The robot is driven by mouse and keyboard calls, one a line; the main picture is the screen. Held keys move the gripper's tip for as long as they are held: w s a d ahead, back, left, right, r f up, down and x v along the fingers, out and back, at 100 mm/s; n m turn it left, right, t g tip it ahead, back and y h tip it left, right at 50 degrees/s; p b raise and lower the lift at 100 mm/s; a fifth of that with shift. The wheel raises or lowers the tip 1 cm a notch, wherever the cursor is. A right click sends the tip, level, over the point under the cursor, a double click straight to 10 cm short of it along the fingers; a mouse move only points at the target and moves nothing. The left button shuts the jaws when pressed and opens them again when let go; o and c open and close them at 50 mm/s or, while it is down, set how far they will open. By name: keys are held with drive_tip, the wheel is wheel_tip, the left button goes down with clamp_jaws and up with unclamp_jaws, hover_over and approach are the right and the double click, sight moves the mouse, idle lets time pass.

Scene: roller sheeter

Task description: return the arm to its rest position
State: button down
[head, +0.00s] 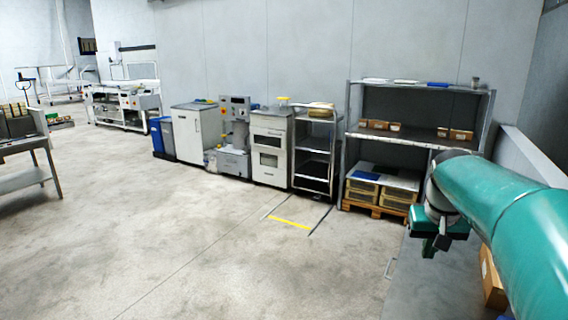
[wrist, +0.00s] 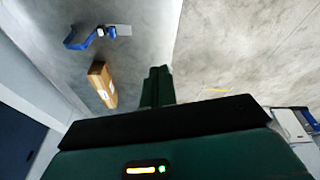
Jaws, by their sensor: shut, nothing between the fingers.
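My green arm reaches in from the right side of the head view and bends down at its wrist. My gripper (head: 430,248) hangs below the wrist, in front of the shelf bench, apart from it. No object touches the fingers.
The metal bench (head: 400,138) stands behind my arm. The concrete floor (head: 190,235) is open.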

drive_tip(key=s+a+f+n+t, duration=0.1)
drive_tip(key=s+a+f, duration=0.2)
drive_tip(key=s+a, duration=0.5)
drive_tip(key=s+a+f+n+t+y, duration=0.1)
drive_tip(key=s+a+f, duration=0.2)
drive_tip(key=s+a, duration=0.5)
drive_tip(key=s, duration=0.5)
drive_tip(key=shift+s+a+n+t, duration=0.2)
drive_tip(key=shift+s+n+t, duration=0.1)
drive_tip(key=shift+t, duration=0.1)
drive_tip(key=c, duration=1.1)
unclamp_jaws()
drive_tip(key=c, duration=0.3)
